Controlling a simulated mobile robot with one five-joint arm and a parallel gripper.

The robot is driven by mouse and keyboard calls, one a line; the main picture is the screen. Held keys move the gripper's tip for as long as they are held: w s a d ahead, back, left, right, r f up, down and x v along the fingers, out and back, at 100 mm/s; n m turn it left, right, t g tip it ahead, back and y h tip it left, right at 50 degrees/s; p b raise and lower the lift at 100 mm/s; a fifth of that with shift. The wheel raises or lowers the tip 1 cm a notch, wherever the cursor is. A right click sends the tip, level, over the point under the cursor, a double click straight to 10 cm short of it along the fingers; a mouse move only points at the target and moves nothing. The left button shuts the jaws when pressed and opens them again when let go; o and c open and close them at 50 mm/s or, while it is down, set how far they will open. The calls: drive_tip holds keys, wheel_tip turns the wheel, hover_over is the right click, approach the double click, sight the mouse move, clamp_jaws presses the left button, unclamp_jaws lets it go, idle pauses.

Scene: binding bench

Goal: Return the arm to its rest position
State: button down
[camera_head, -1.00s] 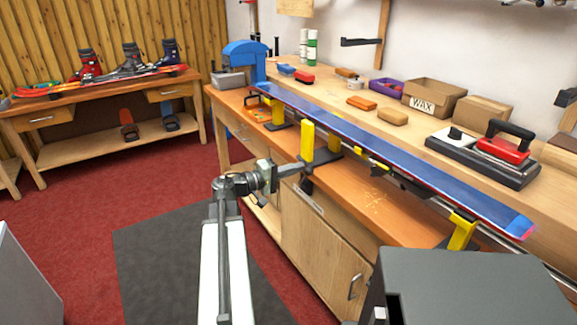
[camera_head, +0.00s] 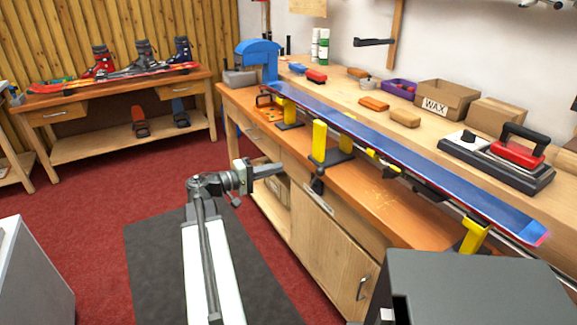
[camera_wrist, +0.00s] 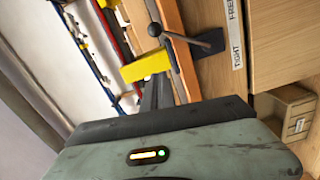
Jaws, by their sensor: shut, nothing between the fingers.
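My gripper (camera_head: 268,169) is at the end of my arm, left of the workbench and over the floor side of it. Its fingers look closed together with nothing between them. In the wrist view the gripper body fills the bottom, and its dark fingers (camera_wrist: 158,92) point up toward a yellow vise post. The gripper is apart from the bench in the head view.
A blue ski (camera_head: 400,150) lies across yellow vise posts (camera_head: 319,142) on the workbench (camera_head: 385,205). A lever handle (camera_wrist: 205,42) juts from the bench front. A wax box (camera_head: 446,99) and a red iron (camera_head: 516,152) stand behind. Red carpet (camera_head: 90,215) at left is clear.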

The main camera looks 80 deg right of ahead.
drive_tip(key=shift+w+a, duration=0.3)
drive_tip(key=shift+w, duration=0.2)
